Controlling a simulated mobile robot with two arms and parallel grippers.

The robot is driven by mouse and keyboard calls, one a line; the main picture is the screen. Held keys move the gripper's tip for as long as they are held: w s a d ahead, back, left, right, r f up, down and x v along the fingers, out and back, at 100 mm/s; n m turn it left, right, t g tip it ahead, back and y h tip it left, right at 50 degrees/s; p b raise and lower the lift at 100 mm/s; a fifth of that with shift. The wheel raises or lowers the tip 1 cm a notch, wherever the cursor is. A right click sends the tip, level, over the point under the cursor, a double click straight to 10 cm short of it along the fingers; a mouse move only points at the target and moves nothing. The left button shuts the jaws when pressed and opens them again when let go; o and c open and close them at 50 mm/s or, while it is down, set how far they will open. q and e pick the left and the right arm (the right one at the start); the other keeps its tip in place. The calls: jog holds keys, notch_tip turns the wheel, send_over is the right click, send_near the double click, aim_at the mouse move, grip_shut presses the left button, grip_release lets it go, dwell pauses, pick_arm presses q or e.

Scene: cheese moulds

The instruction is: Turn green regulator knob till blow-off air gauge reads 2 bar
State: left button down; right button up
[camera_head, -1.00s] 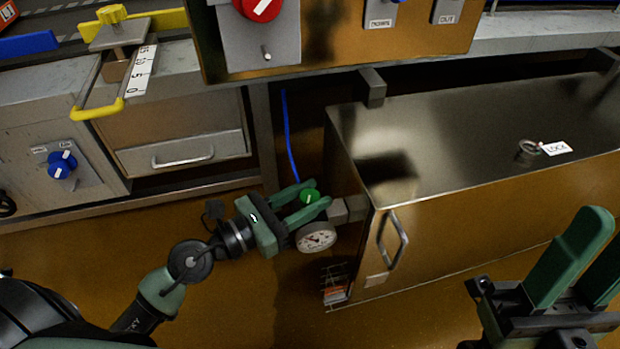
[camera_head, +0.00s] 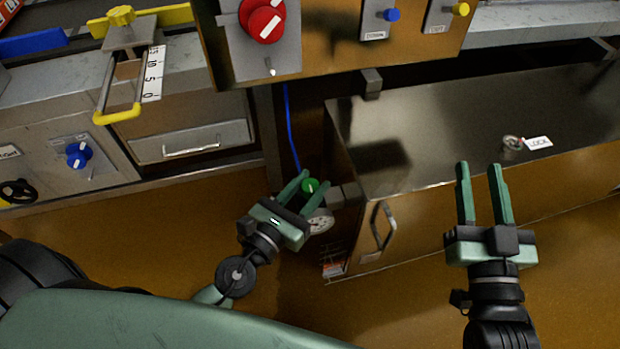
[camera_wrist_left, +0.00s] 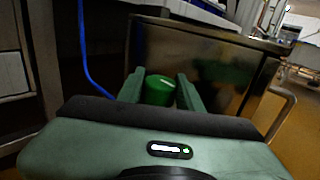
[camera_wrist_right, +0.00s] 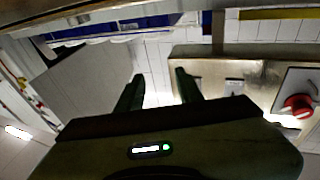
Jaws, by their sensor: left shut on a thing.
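The green regulator knob (camera_head: 310,186) is at the left end of the steel cabinet, with a white mark on its top. My left gripper (camera_head: 305,185) is shut on it, one finger on each side; the left wrist view also shows the knob (camera_wrist_left: 160,90) between the fingers. The round white gauge (camera_head: 320,221) is just below the knob, partly covered by my left gripper, and its needle cannot be read now. My right gripper (camera_head: 481,168) is open and empty in front of the cabinet.
The steel cabinet (camera_head: 450,120) has a padlock (camera_head: 512,143) and LOCK tag on its top and a handle (camera_head: 382,226) on its front. A blue hose (camera_head: 289,125) hangs behind the knob. A control box with a red knob (camera_head: 262,20) is above. Floor at lower left is clear.

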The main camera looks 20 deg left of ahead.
pick_arm(q)
jog(key=n+y+p, duration=0.1)
jog(key=n+y, duration=0.1)
jog(key=y, duration=0.1)
jog(key=shift+t+p, duration=0.3)
jog(key=shift+p, duration=0.05)
jog(key=shift+n+y, duration=0.4)
jog(key=shift+y, duration=0.2)
pick_arm(e)
notch_tip(320, 180, down, 11)
jog(key=s+d+g+h, duration=0.2)
jog(key=g, duration=0.4)
pick_arm(q)
jog(key=c, duration=0.9)
grip_release()
jog(key=shift+c, duration=0.2)
